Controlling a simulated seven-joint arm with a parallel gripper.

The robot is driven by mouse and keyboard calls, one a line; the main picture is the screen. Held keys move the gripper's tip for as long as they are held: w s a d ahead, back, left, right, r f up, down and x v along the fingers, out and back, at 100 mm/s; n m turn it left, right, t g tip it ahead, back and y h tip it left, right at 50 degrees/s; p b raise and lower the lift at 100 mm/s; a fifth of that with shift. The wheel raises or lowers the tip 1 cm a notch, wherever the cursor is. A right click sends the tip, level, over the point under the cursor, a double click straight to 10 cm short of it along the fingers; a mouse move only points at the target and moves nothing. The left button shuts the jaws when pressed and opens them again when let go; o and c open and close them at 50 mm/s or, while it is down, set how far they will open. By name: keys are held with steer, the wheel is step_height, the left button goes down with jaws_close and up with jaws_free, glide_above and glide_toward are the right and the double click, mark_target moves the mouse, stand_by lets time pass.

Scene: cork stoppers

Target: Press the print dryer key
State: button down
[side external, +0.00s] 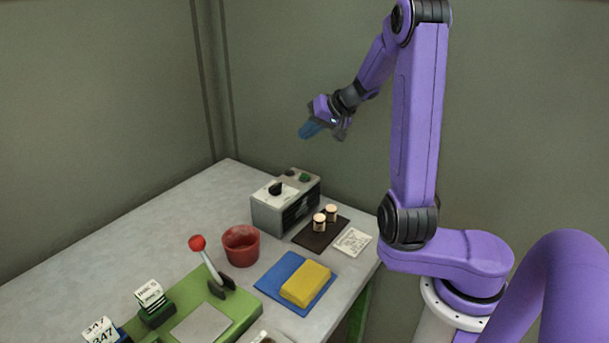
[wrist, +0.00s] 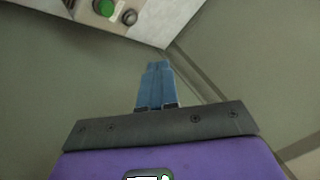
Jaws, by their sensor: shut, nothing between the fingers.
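A grey box (side external: 270,215), which looks like the print dryer, stands near the back of the table with a vented dark side. A green round key (side external: 304,178) and a black knob (side external: 275,188) are on its top. In the wrist view the green key (wrist: 104,8) shows at the top edge beside a dark round knob (wrist: 129,17). My gripper (side external: 308,130) is in the air, well above the box and touching nothing. Its blue fingers are together and empty, also in the wrist view (wrist: 155,66). I cannot read any label on the key.
Two cork-topped jars (side external: 319,223) stand on a dark mat (side external: 313,240) beside a paper card (side external: 353,241). A red cup (side external: 241,246), a yellow block (side external: 306,284) on a blue mat (side external: 277,270), and a green press with a red-knobbed lever (side external: 197,243) are nearer. The table's left is clear.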

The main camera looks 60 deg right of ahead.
steer(key=shift+f, duration=4.45)
steer(key=shift+f, duration=0.4)
steer(key=shift+f, duration=0.45)
steer(key=shift+r, duration=0.9)
steer(key=shift+r, duration=2.5)
